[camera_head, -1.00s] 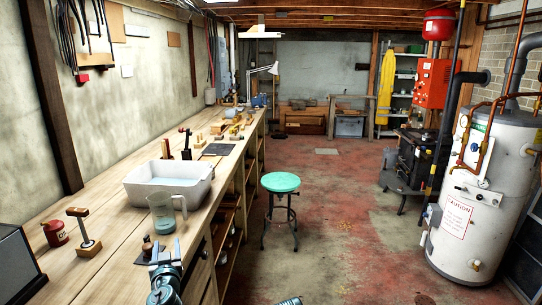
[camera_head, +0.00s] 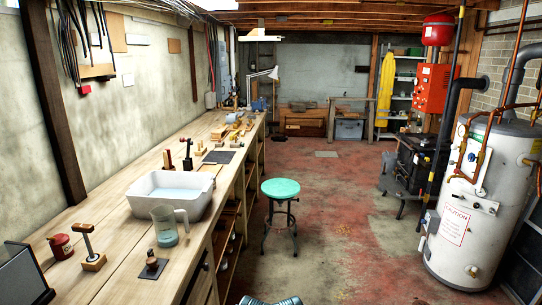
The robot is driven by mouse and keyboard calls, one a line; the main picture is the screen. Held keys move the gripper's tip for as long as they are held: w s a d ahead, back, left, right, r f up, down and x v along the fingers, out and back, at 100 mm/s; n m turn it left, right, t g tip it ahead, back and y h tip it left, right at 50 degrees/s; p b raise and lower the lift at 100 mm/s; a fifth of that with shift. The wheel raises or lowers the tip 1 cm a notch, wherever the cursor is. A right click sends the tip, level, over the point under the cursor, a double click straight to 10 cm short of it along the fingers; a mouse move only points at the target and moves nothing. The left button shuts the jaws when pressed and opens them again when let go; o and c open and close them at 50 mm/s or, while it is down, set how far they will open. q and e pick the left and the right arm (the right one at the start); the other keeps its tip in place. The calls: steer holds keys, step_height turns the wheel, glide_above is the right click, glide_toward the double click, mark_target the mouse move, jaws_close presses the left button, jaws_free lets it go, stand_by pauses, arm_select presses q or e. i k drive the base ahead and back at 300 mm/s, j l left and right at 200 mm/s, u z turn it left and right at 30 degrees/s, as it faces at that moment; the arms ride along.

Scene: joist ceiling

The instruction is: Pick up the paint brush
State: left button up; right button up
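I cannot make out a paint brush for certain anywhere in view. The long wooden workbench (camera_head: 118,262) on the left carries many small items, and some at its far end are too small to tell. A grey piece of my own arm shows at the bottom edge, right of the bench. No gripper fingers show, so I cannot tell whether either gripper holds anything.
On the bench stand a white basin (camera_head: 146,199) of water, a clear jug (camera_head: 164,228), a red can (camera_head: 61,246), a wooden-based tool (camera_head: 94,263) and a small dark block (camera_head: 152,268). A teal stool (camera_head: 280,188) stands beside the bench. Open floor (camera_head: 340,240) lies right of it.

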mark_target(168, 151)
steer(key=u, duration=0.45)
steer(key=i+l+u, duration=0.2)
steer(key=l+u, duration=0.15)
steer(key=i+l+u, duration=0.15)
steer(key=l+u, duration=0.2)
steer(key=i+l, duration=0.15)
steer(key=l, duration=0.35)
steer(key=i+l+u, duration=0.15)
steer(key=l, duration=0.85)
steer(key=i+u, duration=0.05)
